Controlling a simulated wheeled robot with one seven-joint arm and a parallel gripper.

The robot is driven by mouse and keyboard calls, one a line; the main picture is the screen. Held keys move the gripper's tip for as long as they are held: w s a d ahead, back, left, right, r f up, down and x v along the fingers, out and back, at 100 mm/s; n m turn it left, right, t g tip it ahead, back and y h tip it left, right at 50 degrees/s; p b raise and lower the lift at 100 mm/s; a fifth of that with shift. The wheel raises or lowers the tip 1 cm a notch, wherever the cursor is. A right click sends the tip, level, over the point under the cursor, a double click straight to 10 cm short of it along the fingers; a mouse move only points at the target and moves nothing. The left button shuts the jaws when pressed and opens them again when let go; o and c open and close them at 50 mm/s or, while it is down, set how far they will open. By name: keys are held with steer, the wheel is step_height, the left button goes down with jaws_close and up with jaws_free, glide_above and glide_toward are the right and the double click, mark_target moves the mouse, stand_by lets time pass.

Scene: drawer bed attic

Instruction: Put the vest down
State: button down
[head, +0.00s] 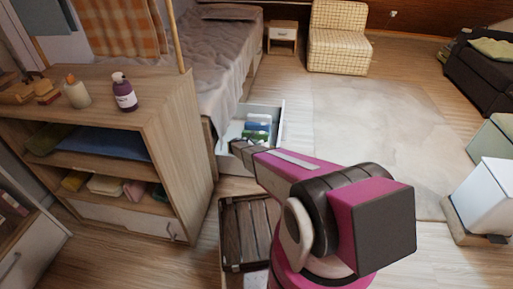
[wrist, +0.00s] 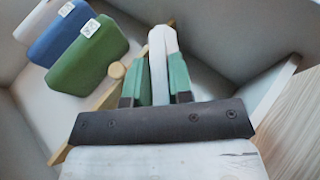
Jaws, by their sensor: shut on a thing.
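My gripper (wrist: 160,85) is shut on a thin, pale, upright thing (wrist: 158,45), which I take to be the vest. Green surfaces show on both sides of it, and I cannot tell whether they belong to it or to the fingers. In the wrist view it is inside the open drawer, to the right of a wooden divider. In the head view, my gripper (head: 240,148) is at the near side of the open white drawer (head: 281,122) under the bed. The held thing is not clear there.
Folded green (wrist: 88,58), blue (wrist: 62,35) and white (wrist: 38,20) items with tags stand left of the divider (wrist: 108,88). A wooden shelf unit (head: 175,100) stands left of the drawer. A dark slatted crate (head: 246,232) is in front. The rug (head: 375,125) is clear.

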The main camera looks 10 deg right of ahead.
steer(key=shift+f, duration=1.15)
steer(key=c, duration=1)
jaws_free()
